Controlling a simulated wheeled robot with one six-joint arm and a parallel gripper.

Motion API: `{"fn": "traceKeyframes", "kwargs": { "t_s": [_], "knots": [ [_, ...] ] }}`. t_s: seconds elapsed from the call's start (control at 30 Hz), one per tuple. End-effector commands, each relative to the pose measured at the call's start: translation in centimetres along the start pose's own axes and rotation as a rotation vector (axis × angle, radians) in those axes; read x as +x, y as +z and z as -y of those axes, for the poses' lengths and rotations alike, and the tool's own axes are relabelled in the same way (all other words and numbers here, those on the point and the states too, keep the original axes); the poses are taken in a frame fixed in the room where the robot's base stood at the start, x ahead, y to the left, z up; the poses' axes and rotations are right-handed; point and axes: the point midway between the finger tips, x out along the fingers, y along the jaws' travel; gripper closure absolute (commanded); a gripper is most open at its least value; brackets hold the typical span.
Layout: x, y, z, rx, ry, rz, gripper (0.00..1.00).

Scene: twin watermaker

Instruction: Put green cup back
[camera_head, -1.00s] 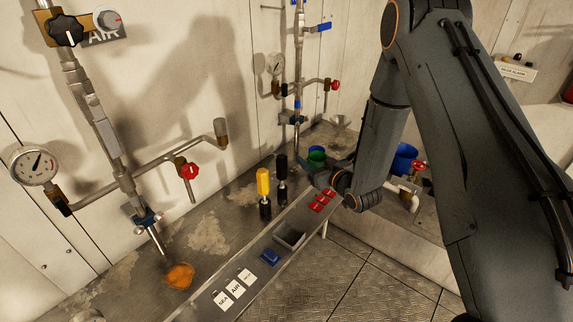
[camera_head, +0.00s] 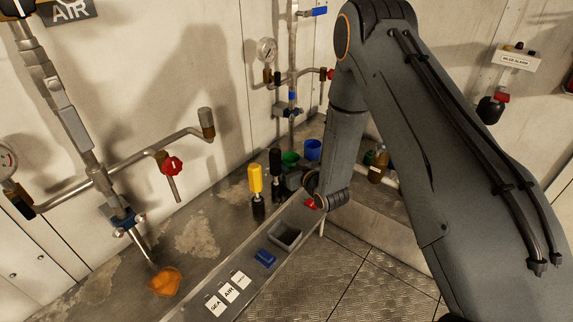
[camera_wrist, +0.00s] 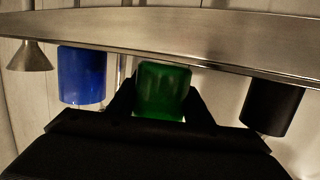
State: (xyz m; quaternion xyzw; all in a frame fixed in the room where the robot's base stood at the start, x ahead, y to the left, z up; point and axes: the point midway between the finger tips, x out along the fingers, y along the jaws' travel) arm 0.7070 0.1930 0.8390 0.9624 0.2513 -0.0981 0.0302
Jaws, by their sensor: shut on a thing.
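The green cup (camera_head: 290,159) is near the back wall in the head view, just left of a blue cup (camera_head: 313,149). My gripper (camera_head: 294,178) is there below it, mostly dark and partly hidden by my arm. In the wrist view the green cup (camera_wrist: 163,92) sits between the two dark fingers of my gripper (camera_wrist: 162,112), which is shut on it. The blue cup (camera_wrist: 82,75) is to its left and a black cylinder (camera_wrist: 272,105) to its right. The cups meet or overlap a metal surface at the top; contact cannot be told.
A yellow-topped bottle (camera_head: 256,180) and a black-topped one (camera_head: 275,162) stand close left of my gripper. A grey bin (camera_head: 285,236), a blue block (camera_head: 264,258) and white labels (camera_head: 228,292) lie along the ledge. Pipes with a red valve (camera_head: 171,165) line the wall.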

Motion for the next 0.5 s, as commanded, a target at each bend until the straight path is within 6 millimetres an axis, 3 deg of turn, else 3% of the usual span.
{"fn": "traceKeyframes", "kwargs": {
  "t_s": [0.4, 0.43, 0.5],
  "knots": [
    [0.28, 0.56, 0.16, 0.000, -0.001, -0.001, 0.79],
    [0.27, 0.52, 0.16, 0.000, -0.001, -0.001, 0.51],
    [0.25, 0.47, 0.15, 0.000, -0.001, -0.001, 0.40]
  ]
}}
